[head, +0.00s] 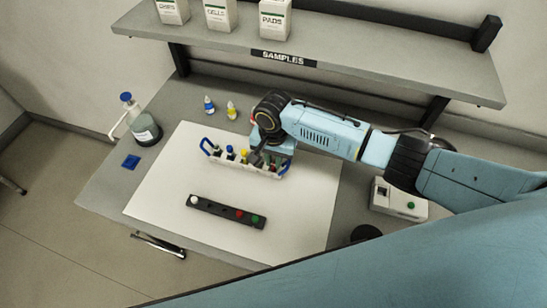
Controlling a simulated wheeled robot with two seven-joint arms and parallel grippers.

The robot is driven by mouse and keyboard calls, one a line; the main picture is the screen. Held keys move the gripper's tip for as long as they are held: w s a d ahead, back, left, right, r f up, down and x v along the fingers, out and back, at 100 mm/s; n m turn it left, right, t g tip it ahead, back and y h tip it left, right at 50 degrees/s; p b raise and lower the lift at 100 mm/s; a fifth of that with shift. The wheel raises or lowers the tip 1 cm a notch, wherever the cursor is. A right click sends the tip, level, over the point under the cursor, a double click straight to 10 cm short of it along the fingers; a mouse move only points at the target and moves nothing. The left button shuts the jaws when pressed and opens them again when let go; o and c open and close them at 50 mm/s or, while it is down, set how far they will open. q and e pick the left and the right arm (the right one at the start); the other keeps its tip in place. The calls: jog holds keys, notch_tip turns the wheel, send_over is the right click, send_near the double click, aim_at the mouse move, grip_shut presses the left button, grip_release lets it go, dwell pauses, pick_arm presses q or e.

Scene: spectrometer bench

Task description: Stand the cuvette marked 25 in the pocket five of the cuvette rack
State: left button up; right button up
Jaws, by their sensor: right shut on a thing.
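The dark cuvette rack (215,208) lies on the white mat. It holds a white-topped piece (194,200) at its left end and a red-topped one (239,214) and a green-topped one (256,219) at its right. Behind it stands a white carrier (236,167) with blue end handles, holding several cuvettes with coloured tops. My right gripper (257,157) reaches down into the right part of the carrier, shut on a cuvette mostly hidden by the fingers and wrist. No number is legible, so I cannot tell which cuvette is marked 25. My left gripper is out of view.
A shelf (380,62) with boxes overhangs the back. A white instrument (398,202) is at right. The white mat (165,185) is clear around the rack.

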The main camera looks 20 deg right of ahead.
jog(key=shift+f, duration=0.2)
dwell(0.5)
jog(key=o, duration=0.8)
jog(key=shift+o, duration=0.2)
notch_tip(320, 180, up, 13)
jog(key=shift+r+p, duration=0.2)
jog(key=shift+p, duration=0.1)
